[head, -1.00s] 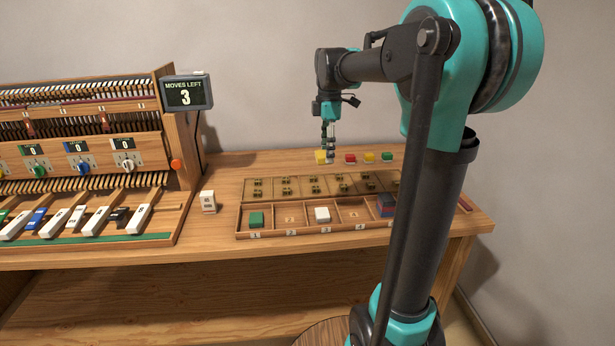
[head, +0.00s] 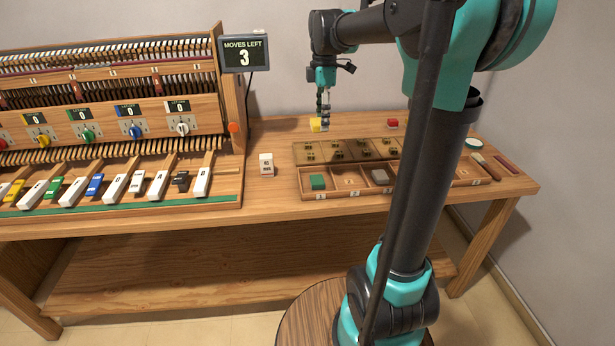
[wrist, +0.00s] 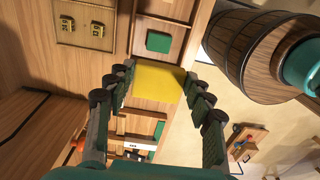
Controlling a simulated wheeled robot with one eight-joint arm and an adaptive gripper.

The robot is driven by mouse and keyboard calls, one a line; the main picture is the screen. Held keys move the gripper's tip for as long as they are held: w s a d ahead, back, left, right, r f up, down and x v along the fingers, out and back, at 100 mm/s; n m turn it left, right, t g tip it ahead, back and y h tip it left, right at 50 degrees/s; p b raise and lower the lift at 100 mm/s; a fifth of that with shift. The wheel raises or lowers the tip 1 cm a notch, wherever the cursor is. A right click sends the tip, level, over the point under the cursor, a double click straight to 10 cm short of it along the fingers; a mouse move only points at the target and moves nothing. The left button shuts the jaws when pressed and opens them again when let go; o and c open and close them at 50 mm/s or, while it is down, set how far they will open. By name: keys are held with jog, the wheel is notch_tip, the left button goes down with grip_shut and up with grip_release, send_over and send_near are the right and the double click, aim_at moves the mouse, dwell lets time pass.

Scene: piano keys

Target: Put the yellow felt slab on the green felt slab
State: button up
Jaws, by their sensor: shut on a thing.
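My gripper (head: 323,122) is shut on the yellow felt slab (head: 315,125), behind the front tray in the head view. In the wrist view the yellow slab (wrist: 158,82) sits between the two fingers (wrist: 157,84). The green felt slab (head: 317,182) lies in the leftmost front compartment of the wooden tray (head: 338,193). In the wrist view the green slab (wrist: 158,42) shows just beyond the yellow slab, apart from it in the picture. The height of the yellow slab above the bench is hard to tell.
The second compartment is empty; a greyish slab (head: 380,176) lies in the third. A red slab (head: 392,122) lies behind the tray. A white labelled block (head: 266,165) stands left of the tray, beside the keyboard (head: 130,185). My arm hides the tray's right part. A display (head: 245,54) reads MOVES LEFT 3.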

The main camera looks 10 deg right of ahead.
aim_at(321, 179)
notch_tip(321, 179, down, 19)
jog(key=shift+r, duration=0.1)
dwell(0.3)
jog(key=o, duration=0.8)
jog(key=shift+o, duration=0.2)
notch_tip(321, 179, up, 12)
jog(key=s+d+f+m+t, duration=0.2)
jog(key=s+f+m, duration=0.6)
jog(key=s, duration=0.3)
jog(key=s+d+f+m+t, duration=0.2)
jog(key=s+f+m, duration=0.6)
jog(key=s+m, duration=0.2)
jog(key=shift+s, duration=0.55)
